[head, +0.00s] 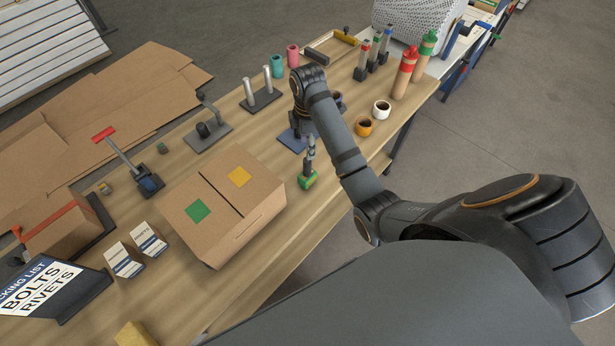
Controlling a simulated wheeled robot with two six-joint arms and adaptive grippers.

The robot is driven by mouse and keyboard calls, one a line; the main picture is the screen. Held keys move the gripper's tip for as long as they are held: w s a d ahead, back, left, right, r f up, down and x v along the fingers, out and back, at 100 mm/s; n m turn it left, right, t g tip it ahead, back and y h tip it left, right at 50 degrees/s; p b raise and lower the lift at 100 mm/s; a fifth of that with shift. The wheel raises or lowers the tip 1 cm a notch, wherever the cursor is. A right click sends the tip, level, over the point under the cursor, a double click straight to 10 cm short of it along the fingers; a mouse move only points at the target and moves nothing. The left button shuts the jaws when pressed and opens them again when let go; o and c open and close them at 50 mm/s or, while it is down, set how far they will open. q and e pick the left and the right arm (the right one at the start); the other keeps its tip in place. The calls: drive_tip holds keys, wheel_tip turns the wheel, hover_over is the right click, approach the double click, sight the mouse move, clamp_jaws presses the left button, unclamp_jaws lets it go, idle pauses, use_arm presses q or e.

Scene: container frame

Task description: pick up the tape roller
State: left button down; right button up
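No thing here is plainly a tape roller. The nearest likeness is a dark roller-like tool (202,129) with an upright handle, standing on a grey plate on the table's far side. A small yellow-and-dark roll (104,187) lies near the left. My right arm reaches in from the right, and its gripper (309,163) points down beside the carton, well to the right of the roller-like tool. A small green block (307,181) is directly below the fingers; whether it is gripped is too small to tell. My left gripper is not in view.
The closed carton (228,199) with green and yellow squares fills the middle of the wooden table. A red-handled lever (122,152), two rivet boxes (138,250) and a packing-list sign stand left. Mugs (382,109) and red and green bottles (404,73) stand right.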

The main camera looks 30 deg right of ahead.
sight(307, 162)
wheel_tip(307, 162, down, 4)
drive_tip(key=shift+w+r+p, duration=0.1)
drive_tip(key=shift+w+p, duration=0.05)
drive_tip(key=shift+p, duration=0.25)
drive_tip(key=shift+s+a+f+p, duration=0.1)
drive_tip(key=shift+s+f+p, duration=0.05)
drive_tip(key=shift+f+p, duration=0.5)
drive_tip(key=shift+s+a+f+p, duration=0.1)
drive_tip(key=shift+f+p, duration=0.4)
drive_tip(key=shift+f, duration=0.1)
wheel_tip(307, 162, down, 2)
drive_tip(key=shift+d+f, duration=0.1)
drive_tip(key=shift+f, duration=0.1)
drive_tip(key=shift+w+f, duration=0.1)
drive_tip(key=shift+f, duration=0.15)
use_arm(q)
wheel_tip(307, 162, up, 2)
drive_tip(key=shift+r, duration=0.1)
use_arm(e)
clamp_jaws()
